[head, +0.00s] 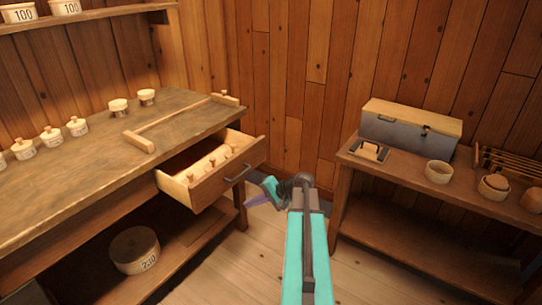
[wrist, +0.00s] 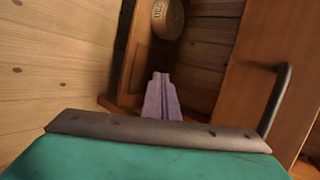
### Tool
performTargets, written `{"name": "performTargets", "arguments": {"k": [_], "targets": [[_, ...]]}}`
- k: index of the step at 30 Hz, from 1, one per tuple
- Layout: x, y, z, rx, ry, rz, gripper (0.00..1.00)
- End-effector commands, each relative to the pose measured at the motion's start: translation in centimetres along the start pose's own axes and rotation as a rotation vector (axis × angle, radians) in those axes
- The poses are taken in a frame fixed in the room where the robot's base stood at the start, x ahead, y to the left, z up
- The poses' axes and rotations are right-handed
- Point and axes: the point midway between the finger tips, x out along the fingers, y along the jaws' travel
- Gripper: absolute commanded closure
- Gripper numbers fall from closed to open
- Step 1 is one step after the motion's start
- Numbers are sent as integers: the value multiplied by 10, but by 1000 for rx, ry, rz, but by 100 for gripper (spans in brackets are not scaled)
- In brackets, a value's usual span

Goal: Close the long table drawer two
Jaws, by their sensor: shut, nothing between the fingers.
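The long table (head: 75,170) stands at the left in the head view. Its wooden drawer (head: 229,178) is pulled out at the right end, with several small knobbed pieces inside. The drawer has a dark bar handle (head: 238,175). In the wrist view the drawer front (wrist: 245,75) fills the right side, and the handle (wrist: 277,102) shows at its edge. My gripper (head: 256,201) is just right of and below the drawer front, apart from the handle. Its purple fingers (wrist: 160,82) are shut and empty, pointing down past the front toward the lower shelf.
A round box marked 230 (head: 135,250) sits on the table's lower shelf. A second table (head: 400,180) at the right carries a grey chest (head: 408,130) and several bowls. Several lidded jars stand on the long table. Plank floor lies open between the tables.

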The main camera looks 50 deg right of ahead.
Motion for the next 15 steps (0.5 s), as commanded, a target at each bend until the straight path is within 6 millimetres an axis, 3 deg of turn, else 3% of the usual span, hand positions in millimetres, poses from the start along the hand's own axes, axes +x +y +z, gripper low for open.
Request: {"name": "performTargets", "arguments": {"k": [1, 6, 15], "targets": [[-16, -3, -16, 8, 29, -28, 100], [-73, -20, -57, 30, 112, -127, 100], [-182, -42, -111, 46, 248, -285, 100]]}}
